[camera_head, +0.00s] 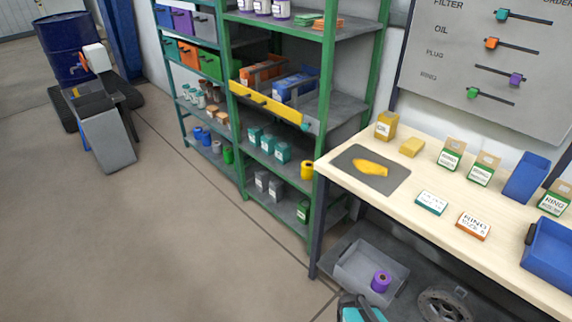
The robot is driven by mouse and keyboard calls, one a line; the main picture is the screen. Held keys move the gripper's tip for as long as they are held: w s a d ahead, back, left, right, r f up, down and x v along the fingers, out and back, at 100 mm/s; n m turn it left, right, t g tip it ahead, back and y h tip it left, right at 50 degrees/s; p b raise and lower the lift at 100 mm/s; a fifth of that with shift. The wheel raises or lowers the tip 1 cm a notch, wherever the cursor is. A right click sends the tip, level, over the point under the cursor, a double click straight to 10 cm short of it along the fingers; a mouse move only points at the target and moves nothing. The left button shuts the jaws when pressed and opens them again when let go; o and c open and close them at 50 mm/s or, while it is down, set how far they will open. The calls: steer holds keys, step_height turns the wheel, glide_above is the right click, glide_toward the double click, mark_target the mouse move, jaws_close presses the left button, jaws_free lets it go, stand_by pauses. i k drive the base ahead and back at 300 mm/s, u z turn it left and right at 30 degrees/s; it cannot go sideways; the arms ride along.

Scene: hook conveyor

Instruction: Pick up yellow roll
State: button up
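The yellow roll (307,170) is a small yellow cylinder with a dark top. It is at the right end of a lower level of the green shelf rack, close to the table's left corner. A teal and dark part (360,309), likely my gripper, shows at the bottom edge, cut off by the frame. It is well below and to the right of the yellow roll and apart from it. Its fingertips cannot be made out, so open or shut does not show.
The wooden table (405,205) with boxes and blue bins stands right of the rack (327,90). Below it, a grey tray (352,262) holds a purple roll (381,281). A yellow-fronted drawer (268,103) juts out above. The floor at left is largely clear.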

mark_target(306, 170)
steer(key=u, duration=0.45)
steer(key=i, duration=0.6)
steer(key=u, duration=1)
steer(key=i, duration=0.8)
steer(key=u, duration=0.6)
